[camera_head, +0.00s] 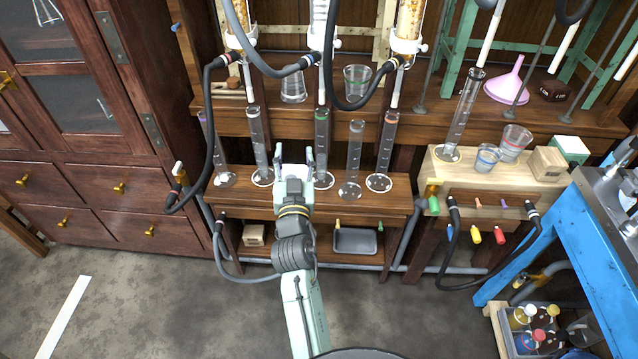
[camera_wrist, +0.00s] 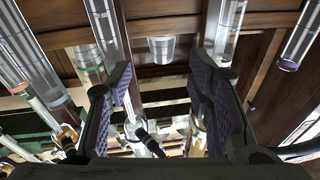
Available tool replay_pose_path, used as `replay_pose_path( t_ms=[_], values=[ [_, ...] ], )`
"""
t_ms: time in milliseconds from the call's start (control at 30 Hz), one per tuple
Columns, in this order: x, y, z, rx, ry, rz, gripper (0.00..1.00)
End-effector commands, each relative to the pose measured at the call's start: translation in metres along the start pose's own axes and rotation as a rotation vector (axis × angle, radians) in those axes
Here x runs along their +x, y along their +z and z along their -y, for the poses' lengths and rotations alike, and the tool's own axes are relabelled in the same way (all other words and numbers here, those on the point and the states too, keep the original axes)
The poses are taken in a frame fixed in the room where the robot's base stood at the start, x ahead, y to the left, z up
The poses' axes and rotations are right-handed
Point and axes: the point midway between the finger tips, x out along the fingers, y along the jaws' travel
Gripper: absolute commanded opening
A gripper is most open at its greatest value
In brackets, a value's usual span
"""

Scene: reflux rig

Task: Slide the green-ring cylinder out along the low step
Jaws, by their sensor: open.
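The green-ring cylinder (camera_head: 322,150) stands upright on the low step (camera_head: 400,205), with a green band near its top. My gripper (camera_head: 295,156) is in front of the step, just left of this cylinder, with both fingers apart and nothing between them. In the wrist view, which looks upside down, my gripper (camera_wrist: 160,88) is open. A clear cylinder (camera_wrist: 103,18), which seems to be the green-ring one, stands left of the fingers there, partly hidden by a finger. Its ring is not clear in that view.
A beaker (camera_head: 293,85) stands on the shelf behind. Black hoses (camera_head: 209,130) hang at left. Floor in front is clear.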

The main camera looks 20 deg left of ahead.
Motion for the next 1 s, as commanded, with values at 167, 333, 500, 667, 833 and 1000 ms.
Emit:
replay_pose_path(
  t_ms=[167, 333, 500, 667, 833, 1000],
  values=[
    [-0.019, 0.061, -0.047, -0.052, 0.091, 0.116, 0.47],
    [-0.022, 0.076, -0.062, -0.068, 0.119, 0.147, 0.47],
    [-0.006, 0.076, -0.064, -0.068, 0.119, 0.146, 0.47],
    [0.019, 0.079, -0.066, -0.067, 0.118, 0.146, 0.47],
    [0.044, 0.085, -0.07, -0.066, 0.12, 0.146, 0.47],
    [0.063, 0.088, -0.073, -0.066, 0.119, 0.145, 0.47]
  ],
)
